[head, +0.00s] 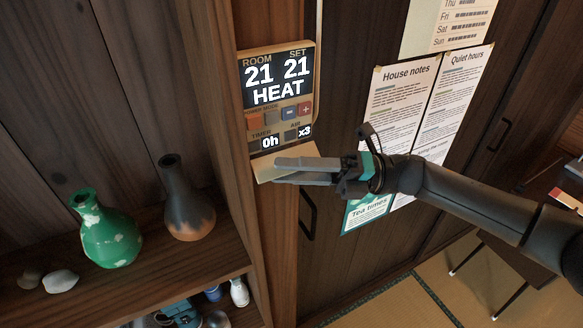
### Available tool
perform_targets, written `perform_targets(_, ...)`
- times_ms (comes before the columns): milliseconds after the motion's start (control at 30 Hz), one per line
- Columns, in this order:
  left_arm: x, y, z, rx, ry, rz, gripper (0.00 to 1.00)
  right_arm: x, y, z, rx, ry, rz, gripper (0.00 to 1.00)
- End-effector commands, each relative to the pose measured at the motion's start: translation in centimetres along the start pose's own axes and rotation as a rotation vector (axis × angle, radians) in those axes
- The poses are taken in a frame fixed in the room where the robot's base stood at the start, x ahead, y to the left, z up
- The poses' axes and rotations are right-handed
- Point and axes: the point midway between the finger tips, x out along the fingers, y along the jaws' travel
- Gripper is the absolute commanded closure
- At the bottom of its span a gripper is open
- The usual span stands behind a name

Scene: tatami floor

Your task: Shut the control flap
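The control panel (278,88) is mounted on a wooden post and shows ROOM 21, SET 21 and HEAT. My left gripper is out of view.
On the shelf at left stand a green vase (108,232) and a dark vase (187,198), beside pale stones (60,281). Paper notices (398,100) hang on the dark door behind my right arm. A dark door handle (308,214) is below the gripper.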

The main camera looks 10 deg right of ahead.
Motion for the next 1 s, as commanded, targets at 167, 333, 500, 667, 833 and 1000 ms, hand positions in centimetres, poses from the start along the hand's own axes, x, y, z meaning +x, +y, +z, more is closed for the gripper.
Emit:
perform_targets(167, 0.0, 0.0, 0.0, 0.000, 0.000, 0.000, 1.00, 0.1, 0.1, 0.0, -0.002, 0.001, 0.003, 0.56)
perform_targets(333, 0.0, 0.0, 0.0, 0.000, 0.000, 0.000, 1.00, 0.1, 0.2, 0.0, -0.003, 0.001, 0.004, 0.56)
perform_targets(500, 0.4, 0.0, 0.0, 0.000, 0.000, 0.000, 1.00, -0.9, 0.0, 0.0, -0.003, 0.000, 0.003, 0.56)
perform_targets(667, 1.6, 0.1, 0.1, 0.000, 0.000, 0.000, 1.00, -4.0, -0.3, -0.1, -0.002, -0.002, -0.001, 0.56)
perform_targets(833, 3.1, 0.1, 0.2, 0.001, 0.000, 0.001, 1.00, -8.2, -0.3, -0.1, -0.001, -0.003, -0.003, 0.56)
perform_targets(1000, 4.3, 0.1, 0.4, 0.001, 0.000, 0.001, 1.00, -11.9, -0.3, -0.1, -0.002, -0.002, -0.001, 0.56)
